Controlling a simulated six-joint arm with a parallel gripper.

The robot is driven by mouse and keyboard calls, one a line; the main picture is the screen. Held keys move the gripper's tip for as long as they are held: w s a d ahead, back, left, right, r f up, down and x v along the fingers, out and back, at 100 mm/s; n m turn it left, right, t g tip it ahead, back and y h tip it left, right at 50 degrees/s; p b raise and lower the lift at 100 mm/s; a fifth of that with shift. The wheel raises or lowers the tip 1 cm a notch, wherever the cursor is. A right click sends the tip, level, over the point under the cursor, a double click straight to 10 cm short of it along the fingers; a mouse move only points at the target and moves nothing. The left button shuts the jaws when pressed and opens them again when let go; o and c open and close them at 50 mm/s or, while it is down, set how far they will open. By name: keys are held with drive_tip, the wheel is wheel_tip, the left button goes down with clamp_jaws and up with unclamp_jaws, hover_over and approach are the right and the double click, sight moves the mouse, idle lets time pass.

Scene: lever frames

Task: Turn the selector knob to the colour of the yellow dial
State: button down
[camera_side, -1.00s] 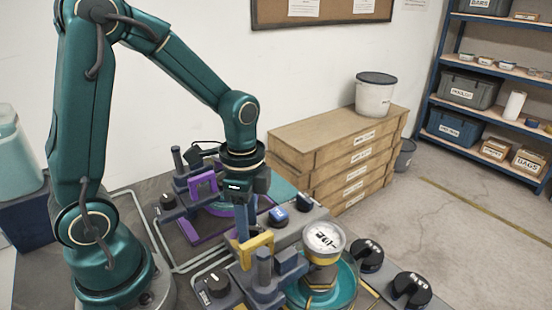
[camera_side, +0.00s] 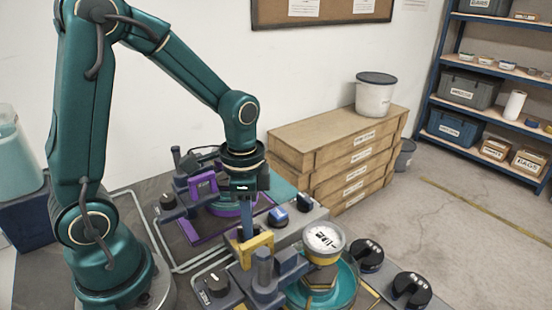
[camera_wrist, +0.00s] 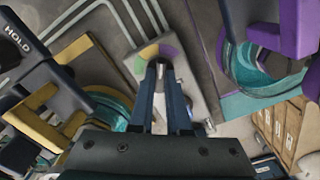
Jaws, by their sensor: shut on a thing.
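The selector knob (camera_wrist: 160,72) sits on a grey plate with a disc coloured yellow, green and purple, in the wrist view. My gripper (camera_wrist: 160,70) points down at it with its fingers shut on the knob; they hide most of it. In the side view my gripper (camera_side: 246,236) reaches down behind a yellow handle, which hides the knob and fingertips. The dial with the yellow housing (camera_side: 323,240) has a white face with dark marks, too small to read, and stands to the right of my gripper.
The yellow handle (camera_side: 252,248) stands close in front of my fingers. A purple handle and frame (camera_side: 203,184) are behind and to the left. Black knobs (camera_side: 367,255) lie to the right of the dial. Wooden drawers (camera_side: 345,165) stand behind.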

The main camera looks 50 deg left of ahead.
drive_tip(key=n, duration=0.6)
drive_tip(key=shift+n, duration=0.3)
idle(0.4)
drive_tip(key=c, duration=0.9)
unclamp_jaws()
drive_tip(key=shift+r, duration=2.6)
drive_tip(key=shift+r, duration=0.1)
